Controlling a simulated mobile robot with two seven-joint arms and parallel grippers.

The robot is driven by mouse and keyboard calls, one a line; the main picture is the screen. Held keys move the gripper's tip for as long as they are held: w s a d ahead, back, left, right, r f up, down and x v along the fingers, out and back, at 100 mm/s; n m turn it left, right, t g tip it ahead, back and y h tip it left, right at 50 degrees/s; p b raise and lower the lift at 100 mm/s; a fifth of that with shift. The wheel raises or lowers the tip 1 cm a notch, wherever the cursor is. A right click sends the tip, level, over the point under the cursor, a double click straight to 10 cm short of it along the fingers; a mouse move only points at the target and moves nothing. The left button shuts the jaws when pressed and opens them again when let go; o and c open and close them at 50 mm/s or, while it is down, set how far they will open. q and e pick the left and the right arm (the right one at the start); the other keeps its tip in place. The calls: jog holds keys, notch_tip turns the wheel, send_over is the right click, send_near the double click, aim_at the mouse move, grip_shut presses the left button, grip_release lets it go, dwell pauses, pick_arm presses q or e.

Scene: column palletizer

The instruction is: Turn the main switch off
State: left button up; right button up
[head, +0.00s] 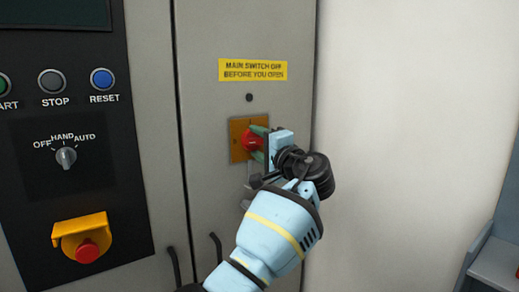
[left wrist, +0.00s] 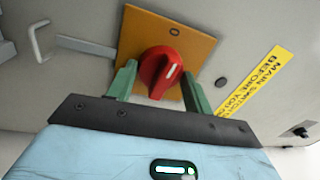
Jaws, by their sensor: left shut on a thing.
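The main switch is a red rotary knob (head: 249,140) on a square orange plate (head: 236,128), fixed to the grey cabinet door. In the left wrist view the red knob (left wrist: 158,68) has a white mark on its grip, which lies at a slant in that picture, and the orange plate (left wrist: 150,28) is behind it. My left gripper (head: 258,143) is at the knob, with green fingers on either side. In the left wrist view my left gripper (left wrist: 158,84) is shut on the knob. The hand hides part of the knob in the head view. My right gripper is not in view.
A yellow label (head: 253,67) reads "MAIN SWITCH OFF BEFORE YOU OPEN". The black panel at left carries buttons, an OFF-HAND-AUTO selector (head: 66,157) and a red emergency stop (head: 86,250) in a yellow housing. Door handles (head: 216,247) stick out below. A pale wall is at right.

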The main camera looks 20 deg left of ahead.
pick_arm(q)
jog(key=shift+r+n, duration=0.1)
jog(key=shift+n, duration=0.4)
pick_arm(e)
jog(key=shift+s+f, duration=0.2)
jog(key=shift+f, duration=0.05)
pick_arm(q)
jog(key=o, duration=1)
jog(key=b+v, duration=0.1)
jog(key=v, duration=0.6)
jog(key=shift+s+d, duration=0.25)
jog(key=shift+d, duration=0.05)
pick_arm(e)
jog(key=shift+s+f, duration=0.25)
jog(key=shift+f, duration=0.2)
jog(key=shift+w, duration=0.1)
